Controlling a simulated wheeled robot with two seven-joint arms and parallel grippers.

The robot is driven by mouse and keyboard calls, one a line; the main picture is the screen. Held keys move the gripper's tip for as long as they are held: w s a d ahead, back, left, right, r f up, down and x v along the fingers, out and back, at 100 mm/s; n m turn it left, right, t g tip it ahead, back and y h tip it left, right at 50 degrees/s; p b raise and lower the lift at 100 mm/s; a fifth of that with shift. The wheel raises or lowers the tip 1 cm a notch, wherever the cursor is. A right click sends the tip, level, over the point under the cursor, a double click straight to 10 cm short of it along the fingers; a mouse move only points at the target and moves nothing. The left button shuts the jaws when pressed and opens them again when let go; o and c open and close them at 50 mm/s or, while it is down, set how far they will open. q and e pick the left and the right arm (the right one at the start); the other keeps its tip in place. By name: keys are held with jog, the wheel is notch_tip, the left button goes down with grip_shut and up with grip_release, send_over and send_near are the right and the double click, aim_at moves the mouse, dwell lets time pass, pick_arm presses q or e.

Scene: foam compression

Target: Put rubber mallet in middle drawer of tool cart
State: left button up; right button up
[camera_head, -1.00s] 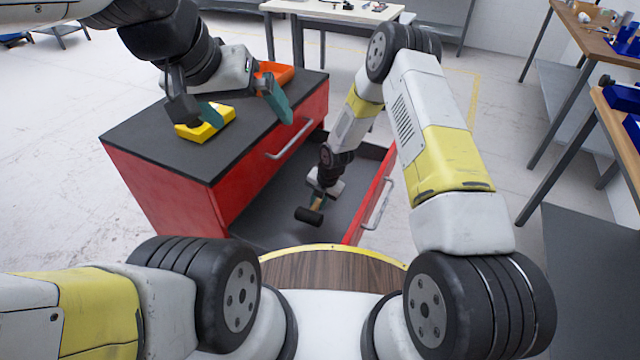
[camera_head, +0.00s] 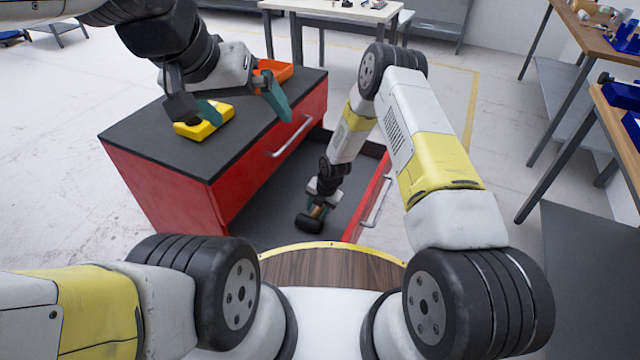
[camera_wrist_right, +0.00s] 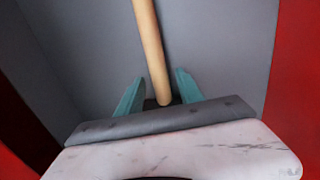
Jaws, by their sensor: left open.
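The rubber mallet has a black head (camera_head: 309,222) low inside the open drawer (camera_head: 270,205) of the red tool cart (camera_head: 165,190). Its wooden handle (camera_wrist_right: 152,50) runs between the fingers of my right gripper (camera_wrist_right: 160,85) in the right wrist view, with narrow gaps showing on both sides. My right gripper (camera_head: 318,205) is open around the handle, down in the drawer. Whether the whole mallet rests on the drawer floor is hard to tell. My left gripper (camera_head: 240,105) is open and empty above the cart top.
Workbenches (camera_head: 590,50) stand at the right, and a white table (camera_head: 335,12) stands behind.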

jog(key=s+d+r+m+t, duration=0.15)
jog(key=d+r+m, duration=0.25)
jog(key=r, duration=0.9)
jog(key=s+d+r+m+h, duration=0.15)
jog(key=d+r+m, duration=0.35)
jog(key=r, duration=0.8)
jog(key=s+d+r+m+t, duration=0.15)
jog(key=d+r+m, duration=0.25)
jog(key=r, duration=0.9)
jog(key=s+d+r+m, duration=0.3)
jog(key=s+r+m, duration=0.5)
jog(key=s, duration=0.3)
jog(key=s+d+r+m+t+y, duration=0.1)
jog(key=s+d+r+m, duration=0.2)
jog(key=s+r+m, duration=0.4)
jog(key=s+m, duration=0.2)
jog(key=s, duration=0.3)
jog(key=shift+d+r+m+t, duration=0.15)
jog(key=shift+r+m+t, duration=0.15)
jog(key=shift+r+m, duration=0.1)
jog(key=shift+s, duration=0.1)
